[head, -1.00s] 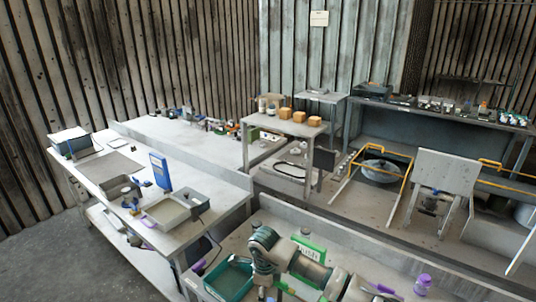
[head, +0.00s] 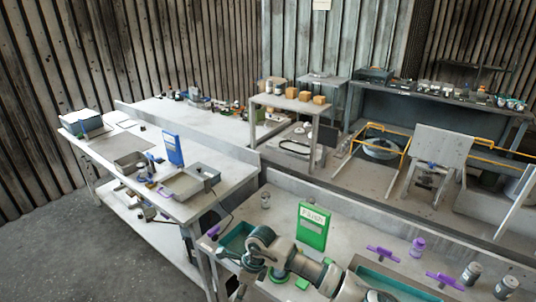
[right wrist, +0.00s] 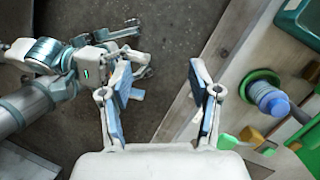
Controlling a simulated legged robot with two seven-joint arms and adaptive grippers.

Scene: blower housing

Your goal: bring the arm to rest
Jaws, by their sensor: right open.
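My right arm (head: 300,268) reaches in from the bottom of the head view, bent at a joint over the front bench. Its gripper is not clear there. In the right wrist view my right gripper (right wrist: 161,92) is open, its two blue-padded fingers wide apart with nothing between them. It hangs over dark floor beside the bench edge. My left arm (right wrist: 35,95) shows at the left of the right wrist view. Its gripper (right wrist: 132,58) is small, and its opening is unclear. The left arm is not visible in the head view.
A green box (head: 313,226) stands upright behind the arm, near a teal tray (head: 236,236). Purple parts (head: 383,253) lie to the right. In the wrist view, a blue cylinder in a green ring (right wrist: 268,98) stands on the bench. Open floor (head: 100,245) is at left.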

